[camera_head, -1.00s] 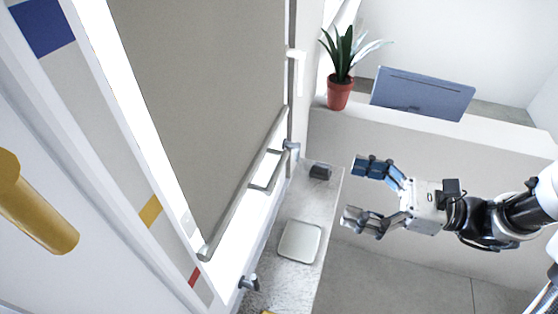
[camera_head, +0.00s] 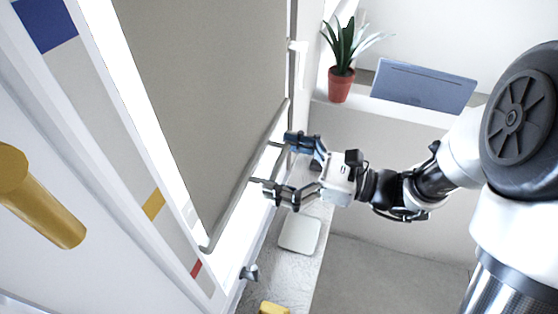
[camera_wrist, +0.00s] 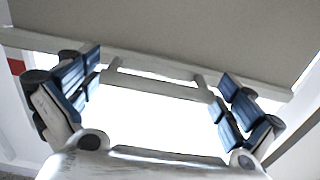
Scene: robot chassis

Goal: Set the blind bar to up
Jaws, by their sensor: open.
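The blind bar (camera_head: 226,213) is a grey rail along the lower edge of the lowered taupe blind (camera_head: 205,90). It crosses the upper part of the wrist view (camera_wrist: 40,42). A bracket-shaped handle (camera_wrist: 158,84) stands out from it between two short posts. My gripper (camera_head: 279,164) is open, with its fingers at the bar beside the handle. In the wrist view, my gripper's blue-padded fingers (camera_wrist: 157,95) lie left and right of the handle. I cannot tell whether they touch it. In the head view my fingers partly hide the handle.
Below the blind, a grey ledge carries a pale square plate (camera_head: 299,235). A potted plant (camera_head: 341,85) and a blue-grey screen (camera_head: 423,87) stand on the white ledge behind. A yellow cylinder (camera_head: 40,200) is at far left. Floor (camera_head: 375,275) shows at lower right.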

